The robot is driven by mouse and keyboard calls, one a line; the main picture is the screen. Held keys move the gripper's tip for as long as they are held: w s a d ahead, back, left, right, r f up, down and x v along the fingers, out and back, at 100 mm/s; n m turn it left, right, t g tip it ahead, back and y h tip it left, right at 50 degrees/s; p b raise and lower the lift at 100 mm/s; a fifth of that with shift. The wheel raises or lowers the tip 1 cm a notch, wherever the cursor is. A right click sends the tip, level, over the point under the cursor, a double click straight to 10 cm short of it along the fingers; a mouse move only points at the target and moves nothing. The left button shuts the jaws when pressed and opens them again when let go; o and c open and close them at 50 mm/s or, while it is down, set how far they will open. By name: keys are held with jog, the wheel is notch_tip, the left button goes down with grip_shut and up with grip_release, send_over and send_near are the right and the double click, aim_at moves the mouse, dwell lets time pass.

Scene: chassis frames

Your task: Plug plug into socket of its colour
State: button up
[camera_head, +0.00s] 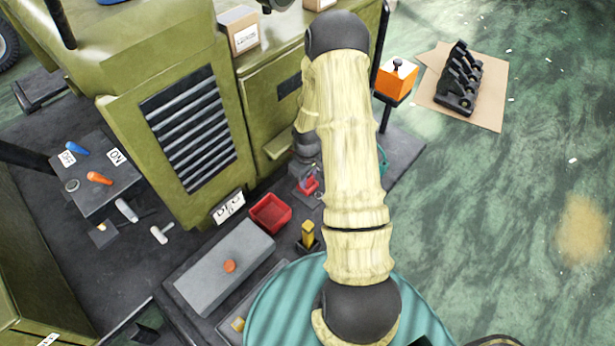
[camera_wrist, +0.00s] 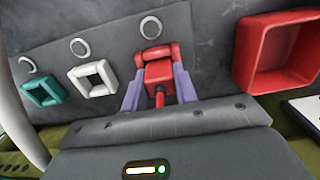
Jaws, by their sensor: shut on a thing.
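My gripper (camera_wrist: 159,88) is shut on a red plug (camera_wrist: 159,76), with a lavender finger on each side of it. A red socket frame (camera_wrist: 143,58) shows right behind the plug, in line with it. I cannot tell how far the plug sits inside the frame. In the wrist view, a white square socket (camera_wrist: 74,81) and a teal square socket (camera_wrist: 31,96) stand to the left in a row. In the head view, my gripper (camera_head: 309,178) is small and partly hidden beside my arm, with red (camera_head: 309,187) at its tips.
A red open bin (camera_wrist: 243,62) lies right of the plug; it also shows in the head view (camera_head: 257,222). A grey ring (camera_wrist: 151,27) lies beyond each socket. A yellow block (camera_head: 308,232) and a grey slab (camera_head: 215,280) stand nearby. The green cabinet (camera_head: 150,70) rises behind.

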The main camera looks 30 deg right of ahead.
jog(key=o, duration=1.1)
jog(key=shift+c, duration=0.2)
notch_tip(320, 180, up, 12)
jog(key=b, duration=0.1)
jog(key=shift+r, duration=0.15)
jog(key=s+a+r+m+t, duration=0.2)
jog(key=s+a+r+m, duration=0.2)
jog(key=s+a+r, duration=0.6)
jog(key=s+a, duration=0.2)
jog(key=a, duration=0.1)
jog(key=shift+s+a+t, duration=0.25)
jog(key=shift+a+t, duration=0.05)
jog(key=shift+r, duration=0.1)
